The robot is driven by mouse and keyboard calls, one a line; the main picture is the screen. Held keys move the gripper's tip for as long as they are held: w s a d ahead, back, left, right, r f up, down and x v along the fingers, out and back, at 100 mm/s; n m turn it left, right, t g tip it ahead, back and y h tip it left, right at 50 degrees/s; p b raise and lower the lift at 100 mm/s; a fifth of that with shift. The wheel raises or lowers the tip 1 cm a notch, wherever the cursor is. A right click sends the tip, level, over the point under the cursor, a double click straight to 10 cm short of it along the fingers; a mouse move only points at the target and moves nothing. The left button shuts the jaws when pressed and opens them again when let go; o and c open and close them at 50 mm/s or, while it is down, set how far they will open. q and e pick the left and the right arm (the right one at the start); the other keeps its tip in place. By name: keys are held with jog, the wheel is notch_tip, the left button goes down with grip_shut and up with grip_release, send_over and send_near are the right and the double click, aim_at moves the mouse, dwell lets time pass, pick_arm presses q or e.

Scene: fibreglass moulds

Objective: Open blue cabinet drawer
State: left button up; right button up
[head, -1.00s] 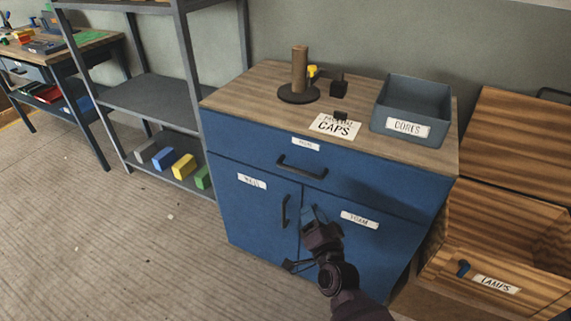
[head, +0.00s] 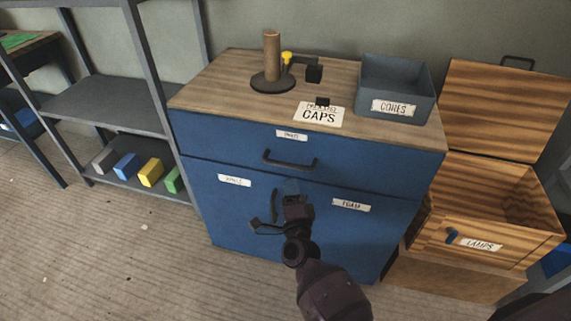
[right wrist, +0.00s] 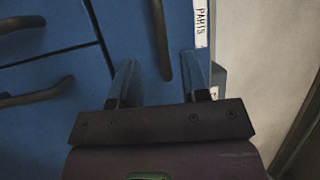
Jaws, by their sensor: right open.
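The blue cabinet (head: 225,215) stands ahead under a wooden top. Its wide top drawer (head: 220,140) looks shut, with a dark bar handle (head: 290,162) and a small white label above it. My right gripper (head: 291,186) is open and empty, in front of the cabinet just below the drawer handle. In the right wrist view, the drawer handle (right wrist: 160,40) runs upright in the picture, between the lines of the open fingers (right wrist: 162,78); I cannot tell whether they touch it. The "PARTS" label (right wrist: 201,22) is right of it. My left gripper is out of view.
Below the drawer are doors; a door handle (head: 274,205) stands just left of my right gripper. On top are a post on a round base (head: 272,60), a CAPS card (head: 319,115) and a grey CORES bin (head: 394,107). An open wooden LAMPS crate (head: 500,225) stands right, grey shelving (head: 110,105) left.

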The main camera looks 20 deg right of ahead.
aim_at(287, 165)
jog(key=x, duration=0.9)
jog(key=shift+b, duration=0.3)
jog(key=shift+s, duration=0.1)
grip_shut()
